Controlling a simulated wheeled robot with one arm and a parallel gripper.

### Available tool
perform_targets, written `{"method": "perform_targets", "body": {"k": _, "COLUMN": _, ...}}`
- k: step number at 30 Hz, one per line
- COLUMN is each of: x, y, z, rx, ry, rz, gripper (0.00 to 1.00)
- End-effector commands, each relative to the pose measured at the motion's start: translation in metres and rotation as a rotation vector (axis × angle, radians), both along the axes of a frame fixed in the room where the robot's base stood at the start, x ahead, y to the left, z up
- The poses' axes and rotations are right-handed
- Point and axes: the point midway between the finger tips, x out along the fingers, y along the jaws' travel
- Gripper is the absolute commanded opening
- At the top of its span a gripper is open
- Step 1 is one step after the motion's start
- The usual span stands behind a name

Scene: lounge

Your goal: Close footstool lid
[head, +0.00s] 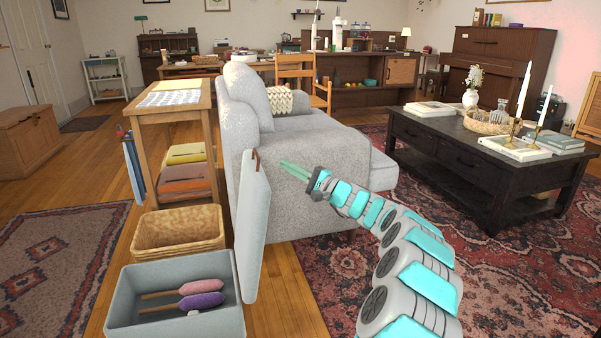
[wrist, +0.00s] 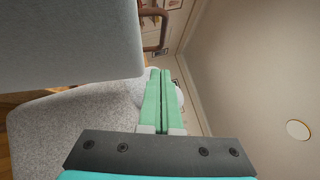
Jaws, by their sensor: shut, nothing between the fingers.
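The footstool (head: 178,323) is a light grey box at the lower left of the head view, open at the top. Its grey lid (head: 254,225) stands upright along the box's right side, with a brown tab (head: 256,160) at its top edge. In the wrist view the lid (wrist: 70,40) fills the upper left, and the brown tab (wrist: 157,32) shows near the top. My gripper (head: 284,164) is shut and empty, with green fingers pointing left toward the lid's upper edge. The fingers (wrist: 163,75) look closed together in the wrist view. Whether they touch the lid is unclear.
A grey sofa (head: 300,190) stands behind the lid. Rug-covered floor lies to the right.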

Motion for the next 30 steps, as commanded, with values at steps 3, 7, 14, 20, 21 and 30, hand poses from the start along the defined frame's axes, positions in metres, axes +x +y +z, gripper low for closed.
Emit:
{"method": "perform_targets", "body": {"k": 3, "x": 0.009, "y": 0.016, "z": 0.006, "rx": -0.004, "ry": -0.004, "rz": 0.001, "gripper": 0.00}}
{"method": "perform_targets", "body": {"k": 7, "x": 0.011, "y": 0.031, "z": 0.013, "rx": 0.003, "ry": -0.004, "rz": 0.003, "gripper": 0.00}}
{"method": "perform_targets", "body": {"k": 14, "x": 0.005, "y": 0.052, "z": 0.019, "rx": 0.000, "ry": -0.001, "rz": 0.002, "gripper": 0.00}}
{"method": "perform_targets", "body": {"k": 20, "x": 0.002, "y": 0.059, "z": 0.022, "rx": 0.000, "ry": -0.002, "rz": 0.002, "gripper": 0.00}}
{"method": "perform_targets", "body": {"k": 21, "x": 0.003, "y": 0.059, "z": 0.022, "rx": 0.000, "ry": -0.001, "rz": 0.001, "gripper": 0.00}}
{"method": "perform_targets", "body": {"k": 30, "x": 0.002, "y": 0.060, "z": 0.022, "rx": -0.002, "ry": -0.003, "rz": 0.001, "gripper": 0.00}}
